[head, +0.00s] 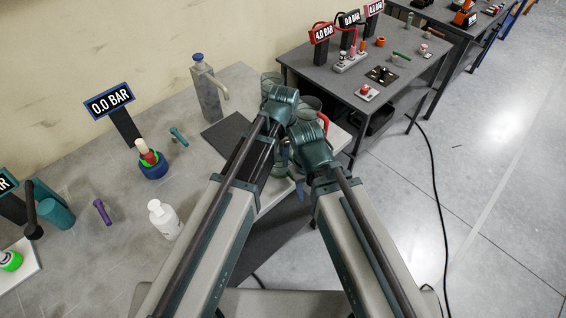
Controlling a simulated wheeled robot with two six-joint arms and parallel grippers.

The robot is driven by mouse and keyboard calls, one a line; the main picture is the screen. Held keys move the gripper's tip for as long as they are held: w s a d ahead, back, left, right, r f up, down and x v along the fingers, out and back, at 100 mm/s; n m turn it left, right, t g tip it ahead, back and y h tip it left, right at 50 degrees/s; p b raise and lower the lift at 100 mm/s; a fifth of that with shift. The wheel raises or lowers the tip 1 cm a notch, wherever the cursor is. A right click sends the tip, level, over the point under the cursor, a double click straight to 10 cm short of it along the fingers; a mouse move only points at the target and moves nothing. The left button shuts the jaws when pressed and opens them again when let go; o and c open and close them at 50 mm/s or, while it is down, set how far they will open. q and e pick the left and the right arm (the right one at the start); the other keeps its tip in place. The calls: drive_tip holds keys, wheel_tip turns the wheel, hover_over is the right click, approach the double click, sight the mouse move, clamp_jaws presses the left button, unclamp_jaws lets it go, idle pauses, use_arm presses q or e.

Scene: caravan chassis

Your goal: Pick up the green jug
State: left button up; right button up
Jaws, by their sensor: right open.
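A green, see-through vessel (279,171), which may be the green jug, shows in small part between my two arms near the table's front edge. My wrists and fingers hide most of it, and I cannot see its handle. My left gripper (284,154) is just above it; its fingers are mostly hidden and I cannot tell whether they touch it. My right gripper (299,187) is open, low beside the vessel on its right. I see nothing held in it.
Glass vessels (310,102) stand behind my wrists, near a red handle (324,122). A dark mat (226,130), a grey dispenser (208,91) and a white bottle (164,218) are on the grey table (105,250). Another table (415,72) stands at the back right. Open floor lies right.

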use_arm(q)
drive_tip(key=b, duration=0.4)
hover_over(284, 176)
wheel_tip(284, 176, down, 4)
drive_tip(key=shift+f, duration=0.25)
drive_tip(key=shift+r, duration=0.1)
clamp_jaws()
idle(0.8)
